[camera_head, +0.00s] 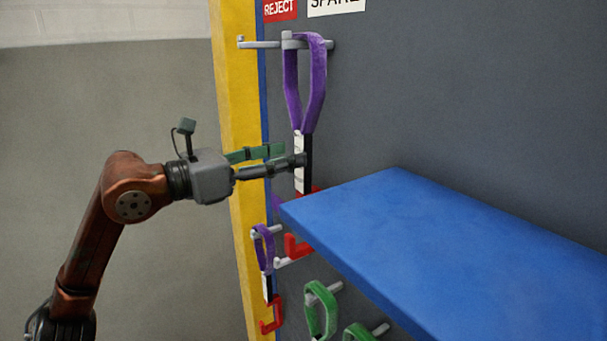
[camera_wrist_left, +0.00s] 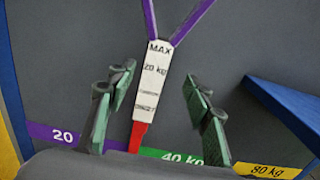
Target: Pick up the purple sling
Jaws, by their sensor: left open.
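The large purple sling (camera_head: 317,90) hangs as a loop from a grey peg on the dark panel. Its lower end has a white tag and a red hook mostly behind the shelf corner. My left gripper (camera_head: 296,160) is open at the height of the tag. In the left wrist view the purple straps (camera_wrist_left: 194,20) meet above the white tag (camera_wrist_left: 151,92), which reads MAX 20 kg. The tag shows between the two open green-padded fingers of my left gripper (camera_wrist_left: 158,80), nearer the left finger. I cannot tell whether they touch. My right gripper is not in view.
A blue shelf (camera_head: 440,240) juts out right of the gripper. A smaller purple sling (camera_head: 264,250) and green loops (camera_head: 320,310) hang below. A yellow post (camera_head: 238,90) stands left of the panel. REJECT (camera_head: 280,9) and SPARE signs are above.

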